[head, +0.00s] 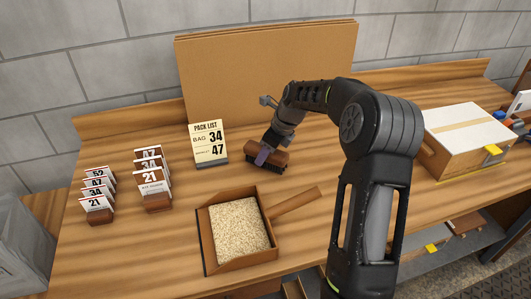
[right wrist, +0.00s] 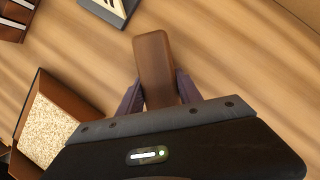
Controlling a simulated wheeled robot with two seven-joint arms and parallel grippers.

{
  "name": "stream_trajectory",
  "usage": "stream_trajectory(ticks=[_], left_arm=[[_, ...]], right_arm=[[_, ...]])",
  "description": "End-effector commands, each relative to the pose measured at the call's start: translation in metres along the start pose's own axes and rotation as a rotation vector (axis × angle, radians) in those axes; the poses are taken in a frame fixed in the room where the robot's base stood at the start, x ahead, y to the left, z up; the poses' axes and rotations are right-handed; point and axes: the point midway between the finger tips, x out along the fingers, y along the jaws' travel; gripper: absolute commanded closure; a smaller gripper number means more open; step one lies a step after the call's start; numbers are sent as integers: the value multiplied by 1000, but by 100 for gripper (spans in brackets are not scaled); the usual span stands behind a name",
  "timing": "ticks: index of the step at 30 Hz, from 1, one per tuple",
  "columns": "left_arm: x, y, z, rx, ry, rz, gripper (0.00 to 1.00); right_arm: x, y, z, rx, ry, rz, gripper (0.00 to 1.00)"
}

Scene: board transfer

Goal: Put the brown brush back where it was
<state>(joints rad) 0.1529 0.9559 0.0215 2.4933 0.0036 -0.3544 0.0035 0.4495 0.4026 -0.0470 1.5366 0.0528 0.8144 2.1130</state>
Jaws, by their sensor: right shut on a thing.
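The brown brush (head: 266,156) has dark bristles on its underside. It is at the middle of the wooden table, right of the pack list sign and behind the dustpan. My right gripper (head: 262,155) is shut on it. In the right wrist view the brush's brown back (right wrist: 153,60) shows between the two fingers of my right gripper (right wrist: 160,98). The bristles are close to the table top; I cannot tell whether they touch it. My left gripper is in neither view.
A wooden dustpan (head: 205,245) full of pale grains lies in front, its handle pointing right. The pack list sign (head: 208,144) stands left of the brush. Two racks of numbered tags (head: 98,215) (head: 157,199) stand left. A cardboard box (head: 468,135) sits right. A brown board (head: 265,65) stands behind.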

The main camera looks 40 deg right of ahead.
Motion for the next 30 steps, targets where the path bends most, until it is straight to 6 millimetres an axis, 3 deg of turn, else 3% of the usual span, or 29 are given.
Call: stream_trajectory(ticks=[13,14,21,30], left_arm=[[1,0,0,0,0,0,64],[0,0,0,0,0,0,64],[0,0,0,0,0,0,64],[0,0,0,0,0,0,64]], right_arm=[[8,0,-3,-1,-1,-1,100],[7,0,-2,-1,-1,-1,56],[7,0,-2,-1,-1,-1,37],[5,0,-1,-1,-2,-1,37]])
